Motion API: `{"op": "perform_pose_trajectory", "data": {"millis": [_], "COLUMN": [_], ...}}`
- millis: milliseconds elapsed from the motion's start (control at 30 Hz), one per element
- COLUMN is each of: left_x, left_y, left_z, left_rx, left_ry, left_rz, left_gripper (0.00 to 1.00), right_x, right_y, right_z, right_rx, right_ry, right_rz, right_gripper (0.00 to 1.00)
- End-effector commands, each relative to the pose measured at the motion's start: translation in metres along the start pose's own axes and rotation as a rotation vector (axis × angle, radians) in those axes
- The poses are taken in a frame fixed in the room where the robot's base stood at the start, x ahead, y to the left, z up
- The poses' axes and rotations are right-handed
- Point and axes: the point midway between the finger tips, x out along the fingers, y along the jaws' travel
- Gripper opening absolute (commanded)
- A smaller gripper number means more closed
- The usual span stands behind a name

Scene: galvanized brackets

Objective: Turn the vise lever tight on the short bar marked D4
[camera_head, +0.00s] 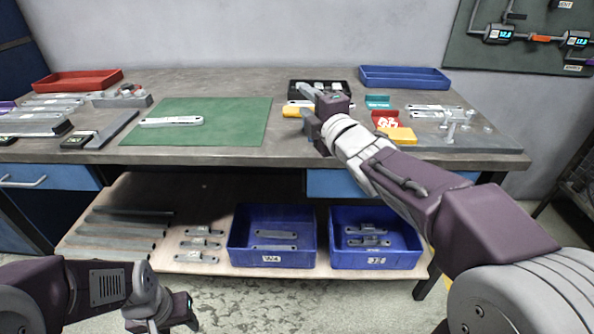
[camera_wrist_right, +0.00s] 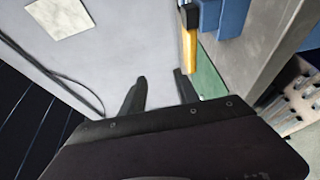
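My right gripper (camera_head: 303,103) is held above the back middle of the bench, fingers apart and nothing seen between them. In the right wrist view the same gripper (camera_wrist_right: 160,90) also shows two separated dark fingers with an empty gap. My left gripper (camera_head: 190,312) is low at the front left, away from the bench, and its opening is unclear. A short metal bar (camera_head: 171,121) with a small label lies on the green mat (camera_head: 230,115). A grey plate with a small clamp-like fixture (camera_head: 455,127) stands at the bench's right; its lever cannot be told apart. No D4 mark is readable.
A black tray of parts (camera_head: 308,84) sits just behind my right gripper. A red tray (camera_head: 77,80) and a blue tray (camera_head: 404,77) stand at the back. Yellow, red and teal bins lie near my right arm. Blue crates (camera_head: 272,258) stand on the shelf below.

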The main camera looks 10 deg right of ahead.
Motion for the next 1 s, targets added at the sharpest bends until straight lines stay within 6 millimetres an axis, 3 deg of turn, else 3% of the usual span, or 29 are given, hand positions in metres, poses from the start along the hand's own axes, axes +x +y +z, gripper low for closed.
{"op": "perform_pose_trajectory", "data": {"millis": [33,200,467,800,1000], "left_x": [0.043,0.072,0.071,0.084,0.085], "left_y": [-0.001,-0.001,-0.001,-0.002,-0.002], "left_z": [0.004,0.007,0.007,0.008,0.008], "left_rx": [0.0,0.0,0.0,0.0,0.0], "left_ry": [0.001,0.001,0.002,0.001,0.001], "left_rz": [0.0,0.0,0.0,0.0,0.0], "left_gripper": [0.48,0.48,0.48,0.48,0.48], "right_x": [-0.001,-0.004,0.001,0.066,0.085], "right_y": [-0.038,-0.062,-0.061,-0.062,-0.06], "right_z": [0.002,0.007,0.008,0.008,0.009], "right_rx": [-0.001,-0.002,0.0,0.001,0.001], "right_ry": [-0.006,-0.018,-0.019,-0.018,-0.02], "right_rz": [0.011,0.021,0.019,0.018,0.018], "right_gripper": [0.37,0.37,0.37,0.37,0.37]}}
